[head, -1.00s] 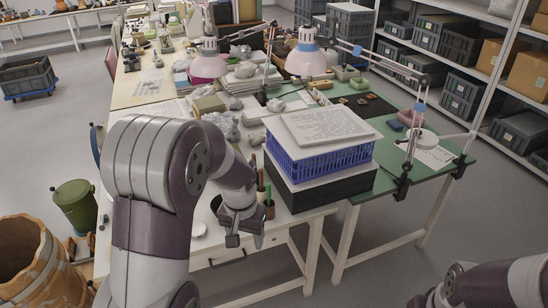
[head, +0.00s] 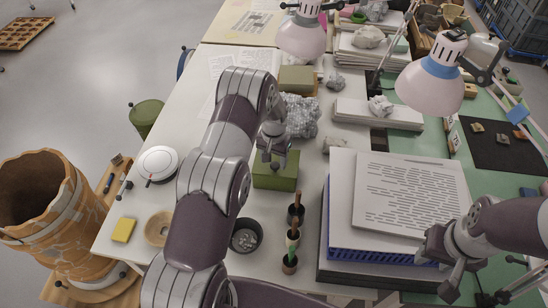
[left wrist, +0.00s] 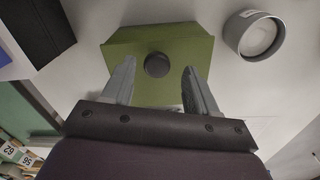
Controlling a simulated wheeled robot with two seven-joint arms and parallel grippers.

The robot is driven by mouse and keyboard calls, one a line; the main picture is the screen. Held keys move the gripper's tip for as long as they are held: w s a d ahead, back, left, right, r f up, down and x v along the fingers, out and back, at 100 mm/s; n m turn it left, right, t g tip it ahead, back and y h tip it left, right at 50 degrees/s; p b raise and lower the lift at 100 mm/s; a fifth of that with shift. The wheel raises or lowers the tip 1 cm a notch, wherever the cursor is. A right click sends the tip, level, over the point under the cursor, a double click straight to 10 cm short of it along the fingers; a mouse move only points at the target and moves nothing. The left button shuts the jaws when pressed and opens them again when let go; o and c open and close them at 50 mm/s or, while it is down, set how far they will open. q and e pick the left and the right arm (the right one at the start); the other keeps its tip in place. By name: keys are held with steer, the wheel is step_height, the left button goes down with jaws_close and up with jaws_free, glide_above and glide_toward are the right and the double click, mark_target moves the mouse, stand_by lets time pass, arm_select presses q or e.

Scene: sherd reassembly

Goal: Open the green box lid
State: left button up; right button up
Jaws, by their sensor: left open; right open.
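The green box (head: 282,178) stands on the white table, beside the stack with the blue crate. In the left wrist view its green lid (left wrist: 190,48) lies on top and has a dark round knob (left wrist: 157,65). My left gripper (head: 270,158) is above the box, pointing down. Its two fingers (left wrist: 158,68) are open, one on each side of the knob, with gaps to it. In the head view the gripper hides the knob. My right gripper (head: 430,250) is open and empty near the front right of the paper-topped stack.
A blue crate (head: 375,255) topped with printed sheets (head: 410,195) stands to the right. A dark bowl (head: 246,235) and brushes in holders (head: 292,240) are in front of the box. A crumpled grey lump (head: 300,115) lies behind it. A lamp (head: 432,85) overhangs the back right.

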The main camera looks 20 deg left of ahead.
mark_target(277, 159)
arm_select(q)
steer(key=shift+f, duration=0.3)
steer(key=shift+w+d+f, duration=0.2)
steer(key=shift+d+f, duration=0.05)
steer(key=shift+f, duration=0.05)
steer(key=shift+s+a+r, duration=0.1)
jaws_close()
steer(key=w+b, duration=0.1)
steer(key=b, duration=0.1)
steer(key=w+b, duration=0.1)
steer(key=w, duration=0.1)
steer(key=shift+w+a+f+b, duration=0.2)
steer(key=shift+w+a+b, duration=0.1)
steer(key=shift+a+b, duration=0.1)
steer(key=shift+r, duration=0.2)
jaws_free()
steer(key=shift+r, duration=0.1)
